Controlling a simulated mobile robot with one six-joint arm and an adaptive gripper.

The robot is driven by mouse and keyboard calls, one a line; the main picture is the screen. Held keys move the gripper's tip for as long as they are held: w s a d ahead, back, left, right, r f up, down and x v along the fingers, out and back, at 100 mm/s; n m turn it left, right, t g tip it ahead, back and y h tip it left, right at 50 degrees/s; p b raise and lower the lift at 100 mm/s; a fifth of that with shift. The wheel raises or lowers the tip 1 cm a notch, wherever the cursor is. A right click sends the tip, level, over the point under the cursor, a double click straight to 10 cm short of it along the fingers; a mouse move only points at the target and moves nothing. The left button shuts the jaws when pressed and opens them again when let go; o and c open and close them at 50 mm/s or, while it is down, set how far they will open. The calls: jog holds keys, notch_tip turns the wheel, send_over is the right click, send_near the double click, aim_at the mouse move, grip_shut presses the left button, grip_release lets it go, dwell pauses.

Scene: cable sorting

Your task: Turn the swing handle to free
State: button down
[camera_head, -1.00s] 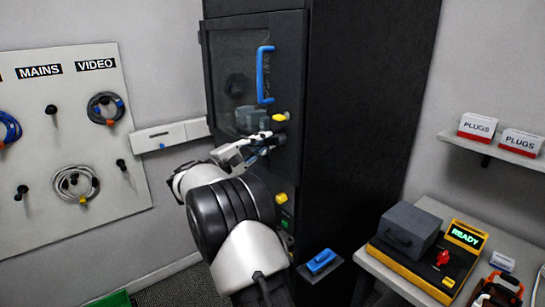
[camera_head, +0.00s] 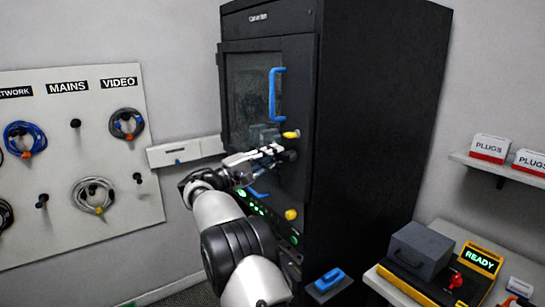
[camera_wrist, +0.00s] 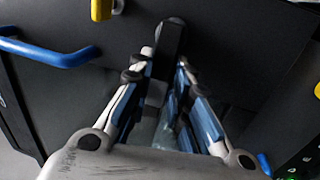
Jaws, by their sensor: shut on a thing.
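The tall black cabinet (camera_head: 368,120) stands in the middle of the head view, with a glazed door. My gripper (camera_head: 282,152) is at the cabinet front, below the upper yellow catch (camera_head: 291,134). In the wrist view, a black swing handle (camera_wrist: 171,38) stands out between my fingertips (camera_wrist: 166,62). My fingers are closed in on it from both sides; its base and lower part are partly hidden by them. In the head view the fingers mostly cover the handle, and I cannot tell its angle there.
A blue door handle (camera_head: 272,95) is above my gripper; it also shows in the wrist view (camera_wrist: 50,52). A lower yellow catch (camera_head: 291,214) sits below. A cable board (camera_head: 105,190) hangs left. A bench with a READY box (camera_head: 478,260) is at right.

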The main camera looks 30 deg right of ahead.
jog(key=c, duration=1.5)
grip_release()
jog(key=v, duration=1.2)
